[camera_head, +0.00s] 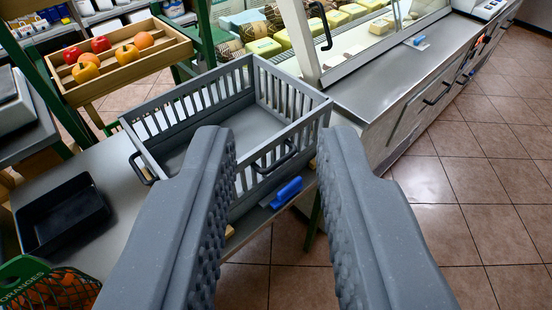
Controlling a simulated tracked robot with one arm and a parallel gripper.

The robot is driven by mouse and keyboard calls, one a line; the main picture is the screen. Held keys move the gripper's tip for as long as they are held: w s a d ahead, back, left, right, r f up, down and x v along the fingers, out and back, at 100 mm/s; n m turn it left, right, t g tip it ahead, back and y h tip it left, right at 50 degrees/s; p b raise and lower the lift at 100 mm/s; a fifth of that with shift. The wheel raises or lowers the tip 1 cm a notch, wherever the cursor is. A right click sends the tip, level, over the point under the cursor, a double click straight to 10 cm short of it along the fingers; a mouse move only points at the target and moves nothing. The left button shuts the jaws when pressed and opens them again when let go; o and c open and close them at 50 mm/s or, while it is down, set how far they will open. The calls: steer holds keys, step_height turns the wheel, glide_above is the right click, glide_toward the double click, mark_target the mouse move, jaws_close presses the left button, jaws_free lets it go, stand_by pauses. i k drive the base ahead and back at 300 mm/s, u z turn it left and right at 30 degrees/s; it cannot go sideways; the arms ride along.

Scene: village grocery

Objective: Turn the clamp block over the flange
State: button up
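My gripper (277,138) is open and empty, its two grey ridged fingers spread wide in the foreground. A blue piece (287,192), possibly the clamp block, sits at the front edge of the bench, below the grey slatted crate (165,115). It shows in the gap between my fingers, beyond them and touching neither. Small yellowish bits (229,232) show along the same bench edge, partly hidden by my left finger.
The empty-looking crate stands on the grey bench (120,170), with a black tray (62,215) and a net bag of oranges (45,290) to its left. A wooden fruit box (122,65) is behind. A glass-fronted cheese counter (375,75) stands right. Tiled floor (450,200) is clear.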

mark_target(289, 191)
steer(key=z, duration=0.05)
steer(key=i, duration=0.5)
steer(key=u, duration=0.55)
steer(key=k, duration=1.35)
steer(key=z, duration=0.85)
steer(key=i, duration=0.55)
steer(key=u, duration=0.05)
